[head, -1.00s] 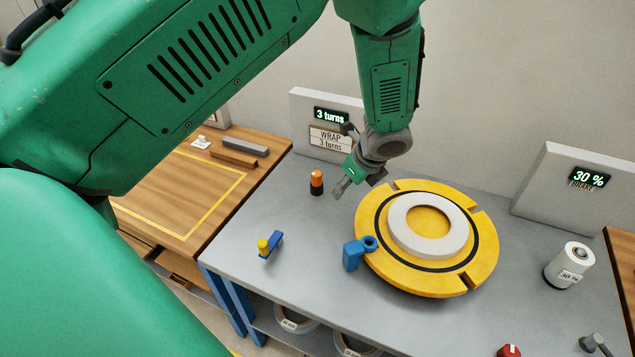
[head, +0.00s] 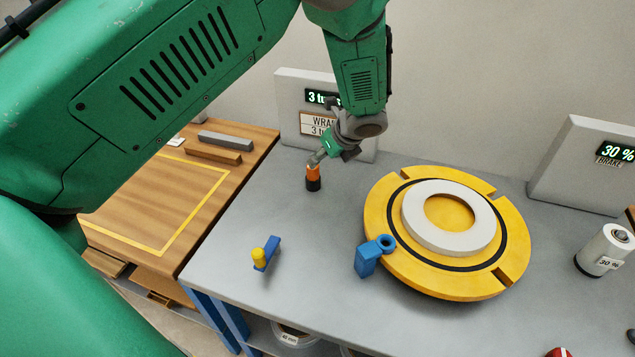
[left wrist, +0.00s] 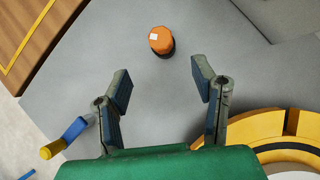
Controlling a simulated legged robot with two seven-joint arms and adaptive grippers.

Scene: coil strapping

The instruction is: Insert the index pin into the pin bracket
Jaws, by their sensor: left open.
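An orange-topped, black-based cylinder (head: 313,178), which looks like the index pin, stands upright on the grey table. It also shows in the left wrist view (left wrist: 161,41). The pin bracket (head: 371,257) seems to be the blue block with a ring, beside the yellow turntable's near-left rim. My left gripper (head: 317,160) is close to the orange top in the head view. In the left wrist view my left gripper (left wrist: 162,78) is open and empty, with the pin beyond its fingertips, not between them. My right gripper is not in view.
The yellow turntable (head: 380,215) bears a pale ring (head: 418,232). A blue lever with a yellow knob (head: 259,257) is at the table's front left. A "3 turns" panel (head: 290,105) stands behind the pin. A white 30 % cylinder (head: 602,250) is at right. Table around the pin is clear.

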